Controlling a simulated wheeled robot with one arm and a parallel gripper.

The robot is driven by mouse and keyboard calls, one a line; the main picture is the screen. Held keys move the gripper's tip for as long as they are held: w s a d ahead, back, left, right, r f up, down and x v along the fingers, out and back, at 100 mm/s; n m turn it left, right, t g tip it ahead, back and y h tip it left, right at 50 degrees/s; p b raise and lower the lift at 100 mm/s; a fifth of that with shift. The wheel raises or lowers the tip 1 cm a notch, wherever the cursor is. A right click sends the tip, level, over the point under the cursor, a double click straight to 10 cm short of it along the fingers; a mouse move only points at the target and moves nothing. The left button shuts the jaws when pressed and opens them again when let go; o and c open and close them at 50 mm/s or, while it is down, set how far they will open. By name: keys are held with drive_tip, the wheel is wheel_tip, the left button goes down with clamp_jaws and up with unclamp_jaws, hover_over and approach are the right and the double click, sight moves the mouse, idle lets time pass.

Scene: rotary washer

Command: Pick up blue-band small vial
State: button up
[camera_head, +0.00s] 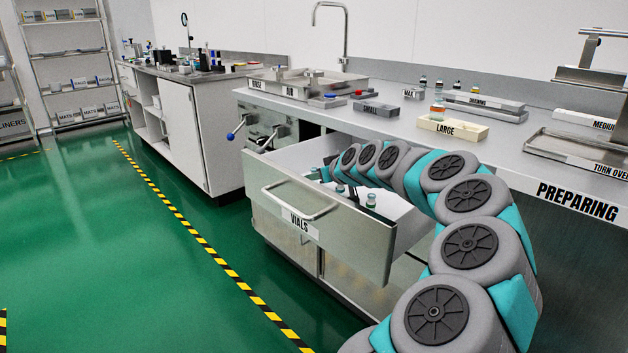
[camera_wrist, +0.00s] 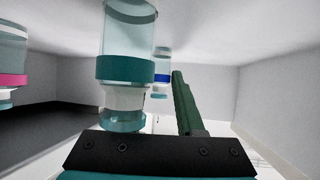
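The blue-band small vial (camera_wrist: 161,76) stands in the wrist view ahead of my gripper, about in line with its middle. It appears upside down there, partly behind a nearer, larger teal-band vial (camera_wrist: 126,68). My gripper (camera_wrist: 160,100) shows one dark green finger right of the blue-band vial. The other finger seems hidden behind the teal-band vial. The visible finger sits off-centre, so the gripper looks open, with nothing seen between the fingers close up. In the head view my arm reaches into the open VIALS drawer (camera_head: 340,242), and the gripper is mostly hidden.
A pink-band vial (camera_wrist: 10,82) is at the left of the wrist view. In the head view a vial (camera_head: 371,200) stands near the drawer front. The counter (camera_head: 390,125) above holds a LARGE block (camera_head: 452,128). Drawer walls bound the space around my gripper.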

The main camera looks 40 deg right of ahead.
clamp_jaws()
idle(0.3)
